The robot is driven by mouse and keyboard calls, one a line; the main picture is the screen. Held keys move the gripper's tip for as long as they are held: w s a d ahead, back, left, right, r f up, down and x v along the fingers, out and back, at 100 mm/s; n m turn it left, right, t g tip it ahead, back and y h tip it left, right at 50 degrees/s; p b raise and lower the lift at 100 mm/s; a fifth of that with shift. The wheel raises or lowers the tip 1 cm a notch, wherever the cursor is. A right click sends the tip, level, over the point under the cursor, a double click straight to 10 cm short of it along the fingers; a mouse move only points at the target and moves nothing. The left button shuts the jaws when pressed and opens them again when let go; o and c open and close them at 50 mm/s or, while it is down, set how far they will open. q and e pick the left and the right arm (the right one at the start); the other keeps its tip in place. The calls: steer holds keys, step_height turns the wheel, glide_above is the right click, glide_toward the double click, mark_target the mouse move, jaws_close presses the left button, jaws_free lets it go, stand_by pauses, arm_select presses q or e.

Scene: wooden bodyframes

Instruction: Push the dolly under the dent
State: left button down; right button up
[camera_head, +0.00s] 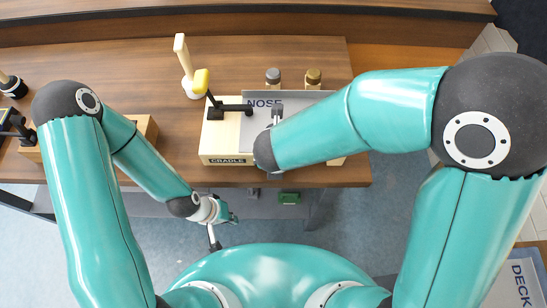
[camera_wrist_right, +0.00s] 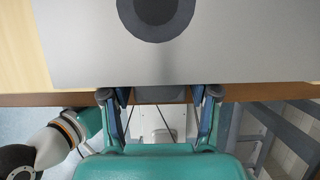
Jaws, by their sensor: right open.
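A pale wooden cradle (camera_head: 228,143) stands at the table's front edge. A grey panel (camera_head: 264,98) marked NOSE lies on it, partly hidden under my right arm. In the right wrist view, the panel has a dark round patch (camera_wrist_right: 155,14) with a darker middle, which looks like the dent. My right gripper (camera_wrist_right: 160,100) is open at the panel's near edge. A dark grey block (camera_wrist_right: 160,93), possibly the dolly, shows between its fingers, touching or just below that edge; I cannot tell which. My left gripper (camera_head: 217,222) hangs in front of the table; its jaws are unclear.
A black clamp (camera_head: 232,107) with a yellow knob reaches over the panel's left side. A wooden box (camera_head: 143,130) is at left. A green item (camera_head: 289,197) shows below the table edge.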

jaws_close()
stand_by(0.3)
steer(key=shift+w+r, duration=0.1)
steer(key=shift+w, duration=0.05)
steer(key=shift+w+r, duration=0.1)
steer(key=shift+w, duration=1)
steer(key=shift+w+p, duration=0.3)
steer(key=shift+w, duration=0.3)
arm_select(q)
steer(key=shift+w+r, duration=0.3)
steer(key=shift+w, duration=0.45)
